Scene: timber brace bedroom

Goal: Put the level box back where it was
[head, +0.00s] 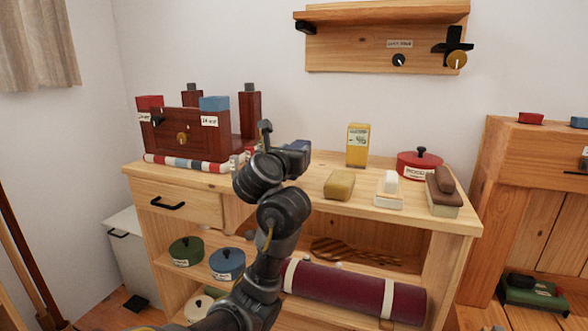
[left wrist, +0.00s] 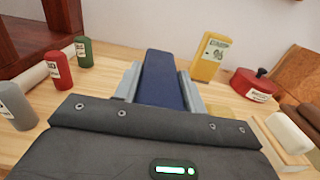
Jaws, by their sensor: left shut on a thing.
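My left gripper (head: 290,158) is over the wooden cabinet top, left of its middle. In the left wrist view its fingers (left wrist: 160,88) are shut on a dark blue oblong box (left wrist: 162,80), which points away from me. The blue box also shows in the head view (head: 299,146), partly hidden by the gripper. No label shows on it, and I cannot tell whether its underside touches the cabinet top (head: 305,184). An upright yellow box (head: 357,146) with a label stands behind and to the right; it also shows in the left wrist view (left wrist: 210,57). My right gripper is out of view.
A red lidded pot (head: 420,164), a mustard block (head: 339,184), a cream block (head: 389,188) and a brown-topped block (head: 442,192) stand to the right. A dark red wooden unit (head: 180,135) stands left. Small bottles (left wrist: 60,70) stand left of the gripper. A shelf (head: 385,40) hangs above.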

